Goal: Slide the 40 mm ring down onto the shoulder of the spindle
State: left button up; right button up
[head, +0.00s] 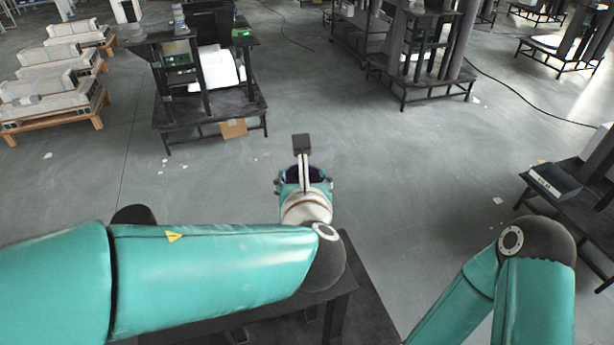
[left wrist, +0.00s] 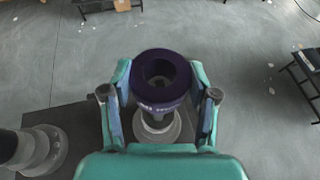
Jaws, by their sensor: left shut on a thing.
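The dark purple ring (left wrist: 143,87) is between the fingers of my left gripper (left wrist: 162,95), which is shut on it. In the head view, the left gripper (head: 304,178) points away from me, and a little of the purple ring shows between its fingers. The grey spindle (left wrist: 158,134) shows below the ring in the left wrist view, with a round stepped base. A grey part shows inside the ring's bore, but I cannot tell whether the spindle's top is through it. The spindle's shoulder is mostly hidden. My right gripper is out of view; only its arm shows.
A dark table (left wrist: 85,128) lies under the spindle. Another grey and black round part (left wrist: 38,150) stands at its left. A dark bench with a blue tray (head: 553,182) is at the right in the head view. The floor ahead is mostly clear.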

pick_arm(q)
jog(key=shift+f+b, duration=4.05)
jog(key=shift+f, duration=0.5)
jog(key=o, duration=1.4)
jog(key=v, duration=1.2)
jog(key=shift+f, duration=0.1)
